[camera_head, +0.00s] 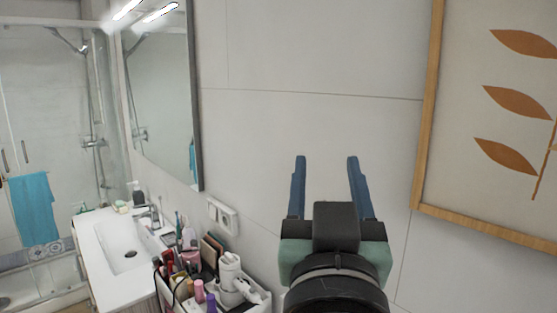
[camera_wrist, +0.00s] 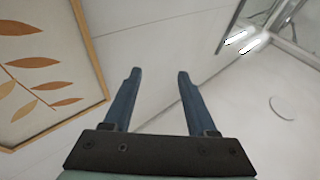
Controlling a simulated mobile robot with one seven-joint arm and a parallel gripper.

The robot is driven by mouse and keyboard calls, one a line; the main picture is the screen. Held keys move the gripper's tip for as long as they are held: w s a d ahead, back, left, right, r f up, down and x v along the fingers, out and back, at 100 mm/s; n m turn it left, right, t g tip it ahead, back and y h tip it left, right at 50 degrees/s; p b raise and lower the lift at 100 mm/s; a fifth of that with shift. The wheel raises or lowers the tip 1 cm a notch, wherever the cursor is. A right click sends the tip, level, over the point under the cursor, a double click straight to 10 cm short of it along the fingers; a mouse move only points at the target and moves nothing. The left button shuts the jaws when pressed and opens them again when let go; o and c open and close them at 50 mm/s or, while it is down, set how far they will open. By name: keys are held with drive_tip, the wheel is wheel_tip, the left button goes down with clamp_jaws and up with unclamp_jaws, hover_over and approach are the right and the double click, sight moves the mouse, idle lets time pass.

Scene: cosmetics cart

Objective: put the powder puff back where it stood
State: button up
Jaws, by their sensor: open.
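My gripper (camera_head: 326,162) is open and empty, raised in front of the bare wall with its two blue fingers pointing up. In the wrist view my gripper (camera_wrist: 157,75) shows its two fingers apart with nothing between them. The cosmetics cart (camera_head: 262,306) stands below and to the left of my gripper, crowded with bottles, tubes and a white hair-dryer-like device (camera_head: 230,272). I cannot pick out a powder puff in either view. Part of the cart is cut off by the bottom edge of the head view.
A white sink (camera_head: 122,246) and a mirror (camera_head: 163,100) are on the left, with a shower and a blue towel (camera_head: 34,208) beyond. A framed leaf picture (camera_head: 428,120) hangs on the right. A wall socket (camera_head: 222,215) sits above the cart. The wall around my gripper is clear.

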drive_tip(key=s+a+r+t+y, duration=0.1)
drive_tip(key=s+a+r+t, duration=0.2)
drive_tip(key=s+r, duration=0.2)
drive_tip(key=s+a+r+n+t+y, duration=0.1)
drive_tip(key=s+a+r+t, duration=0.1)
drive_tip(key=s+r, duration=0.3)
wheel_tip(320, 180, up, 2)
drive_tip(key=shift+a+r+t+y, duration=0.2)
drive_tip(key=shift+a+t+y, duration=0.1)
drive_tip(key=shift+a+t, duration=0.15)
